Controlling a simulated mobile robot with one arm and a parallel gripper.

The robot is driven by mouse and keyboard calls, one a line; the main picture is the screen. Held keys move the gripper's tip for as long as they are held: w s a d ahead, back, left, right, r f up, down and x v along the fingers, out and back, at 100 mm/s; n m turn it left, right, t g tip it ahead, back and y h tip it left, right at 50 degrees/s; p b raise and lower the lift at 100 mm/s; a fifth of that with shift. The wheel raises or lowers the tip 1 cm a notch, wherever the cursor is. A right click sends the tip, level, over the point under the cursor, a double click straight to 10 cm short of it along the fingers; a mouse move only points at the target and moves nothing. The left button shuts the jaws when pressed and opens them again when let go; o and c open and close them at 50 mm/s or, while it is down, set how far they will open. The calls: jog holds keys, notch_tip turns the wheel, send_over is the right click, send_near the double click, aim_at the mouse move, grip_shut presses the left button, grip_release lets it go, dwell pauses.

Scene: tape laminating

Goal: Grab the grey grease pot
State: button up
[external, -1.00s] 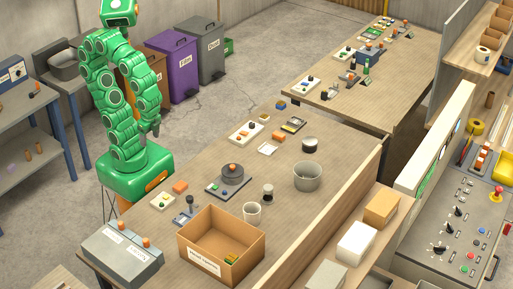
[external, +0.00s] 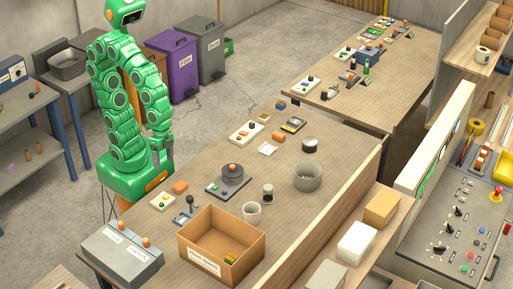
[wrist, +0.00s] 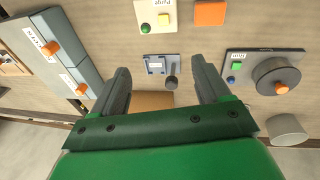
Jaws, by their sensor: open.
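A grey, wide-mouthed pot (external: 307,178) stands upright on the near workbench, toward its right edge. It is the likeliest grease pot, though no label is readable. My gripper (external: 166,154) hangs by the bench's left edge in the external view, well apart from the pot. In the wrist view my gripper (wrist: 160,66) is open, with two dark fingers spread and nothing held between them.
A cardboard box (external: 190,252) and a joystick unit (wrist: 158,63) are nearer. Bare wood surrounds the pot.

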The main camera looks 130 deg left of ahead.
jog(key=w+d+f+n+t, duration=0.1)
jog(key=w+f+n+t, duration=0.15)
jog(key=w, duration=1.05)
jog(key=n+t+y, duration=0.5)
jog(key=n+y, duration=0.2)
jog(key=y, duration=0.5)
send_near(272, 190)
jog(key=a+f, duration=0.2)
jog(key=shift+w+a, duration=0.1)
jog(key=shift+a, duration=0.2)
jog(key=shift+a+f+g, duration=0.2)
jog(key=shift+a+g, duration=0.05)
jog(key=shift+a, duration=0.2)
jog(key=shift+w+a+f+y, duration=0.1)
jog(key=shift+a+f+y, duration=0.15)
jog(key=shift+a, duration=0.2)
jog(key=shift+w+d+x, duration=0.1)
jog(key=shift+x, duration=1)
jog(key=shift+w+d+x, duration=0.1)
jog(key=shift+x, duration=1)
jog(key=shift+w+d+x, duration=0.1)
jog(key=shift+w+x, duration=0.05)
jog(key=shift+x, duration=0.95)
jog(key=shift+f, duration=0.15)
